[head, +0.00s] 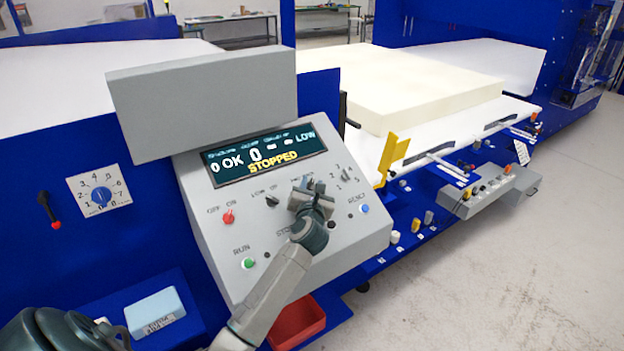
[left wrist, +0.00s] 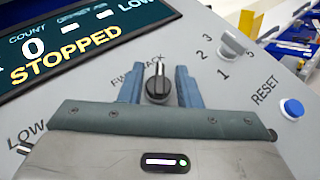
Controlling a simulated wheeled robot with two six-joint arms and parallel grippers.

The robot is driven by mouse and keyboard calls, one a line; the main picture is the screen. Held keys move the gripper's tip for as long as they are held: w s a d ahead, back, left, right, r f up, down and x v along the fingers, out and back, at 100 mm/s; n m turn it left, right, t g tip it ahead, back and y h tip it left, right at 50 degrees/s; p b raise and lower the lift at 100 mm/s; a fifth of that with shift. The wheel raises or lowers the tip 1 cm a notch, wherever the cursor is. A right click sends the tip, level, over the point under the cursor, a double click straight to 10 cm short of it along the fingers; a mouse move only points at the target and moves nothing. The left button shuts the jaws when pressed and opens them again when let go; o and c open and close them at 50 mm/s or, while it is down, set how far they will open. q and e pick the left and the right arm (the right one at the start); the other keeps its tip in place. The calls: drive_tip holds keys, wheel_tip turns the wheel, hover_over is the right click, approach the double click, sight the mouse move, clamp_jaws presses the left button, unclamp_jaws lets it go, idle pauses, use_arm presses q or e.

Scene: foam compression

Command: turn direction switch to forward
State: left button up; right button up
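My left gripper (head: 312,194) is over the panel in the head view and largely hides the switch there. In the left wrist view, the blue-grey fingers of the left gripper (left wrist: 158,88) stand apart on either side of the knob, with visible gaps. My right gripper is not in view.
The display (head: 265,155) reads "STOPPED". Nearby are a red switch (head: 228,217), a black LOW switch (head: 272,200), a numbered grey selector (left wrist: 234,42), a blue RESET button (left wrist: 291,109) and a green RUN button (head: 248,263). A red bin (head: 298,322) sits below the panel.

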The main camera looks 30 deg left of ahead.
use_arm(q)
drive_tip(key=shift+w+a, duration=0.25)
drive_tip(key=shift+w, duration=0.25)
